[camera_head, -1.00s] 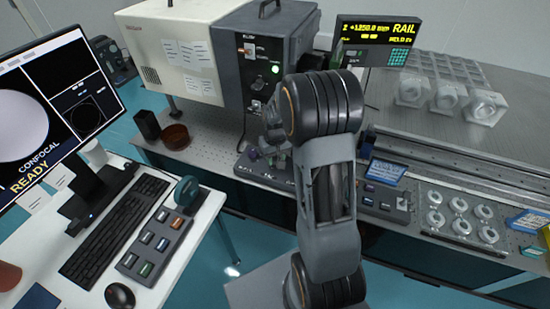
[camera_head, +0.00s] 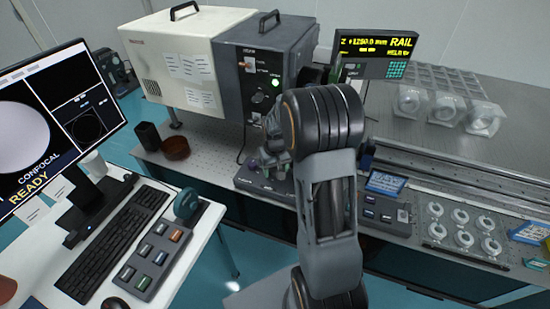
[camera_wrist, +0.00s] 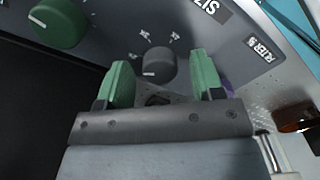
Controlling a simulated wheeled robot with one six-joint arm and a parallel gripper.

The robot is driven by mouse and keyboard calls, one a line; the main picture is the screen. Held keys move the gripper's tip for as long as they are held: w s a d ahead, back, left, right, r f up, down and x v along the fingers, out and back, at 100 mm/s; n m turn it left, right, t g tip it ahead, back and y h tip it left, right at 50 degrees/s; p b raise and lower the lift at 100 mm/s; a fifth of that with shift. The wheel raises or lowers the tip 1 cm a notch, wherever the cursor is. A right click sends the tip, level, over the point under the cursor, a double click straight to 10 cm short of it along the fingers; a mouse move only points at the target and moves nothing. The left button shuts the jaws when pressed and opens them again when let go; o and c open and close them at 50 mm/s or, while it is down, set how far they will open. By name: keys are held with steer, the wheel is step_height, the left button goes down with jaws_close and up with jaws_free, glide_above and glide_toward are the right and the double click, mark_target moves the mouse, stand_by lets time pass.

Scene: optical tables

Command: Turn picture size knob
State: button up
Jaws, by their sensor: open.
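In the wrist view a dark grey round knob (camera_wrist: 158,63) with a white pointer line stands on a grey panel, with small marks around it. A label (camera_wrist: 210,8) partly reading "SIZ" is above it to the right. My gripper (camera_wrist: 163,80) has green fingertips, spread apart on either side of the knob in the picture. I cannot tell whether they touch it or how far they reach along it. In the head view my gripper (camera_head: 275,150) is small, partly hidden by my arm, over the small control console (camera_head: 258,184).
A larger green knob (camera_wrist: 57,22) sits left of the fingers in the wrist view. Behind the console stands the dark instrument housing (camera_head: 262,92) with a lit green lamp. A desk with a keyboard (camera_head: 115,243) and button box (camera_head: 158,256) is at the left.

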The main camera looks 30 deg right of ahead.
mark_target(275, 170)
step_height(275, 170, up, 13)
stand_by(0.4)
stand_by(0.4)
steer(key=s+a+r+t, duration=0.1)
steer(key=s+a, duration=0.4)
steer(key=s, duration=0.3)
steer(key=s+a+n+t, duration=0.1)
steer(key=s+a+t, duration=0.1)
steer(key=s+a, duration=0.3)
steer(key=shift+s+r+t, duration=0.3)
steer(key=shift+s+r, duration=0.1)
steer(key=shift+s, duration=1.25)
steer(key=shift+c, duration=0.2)
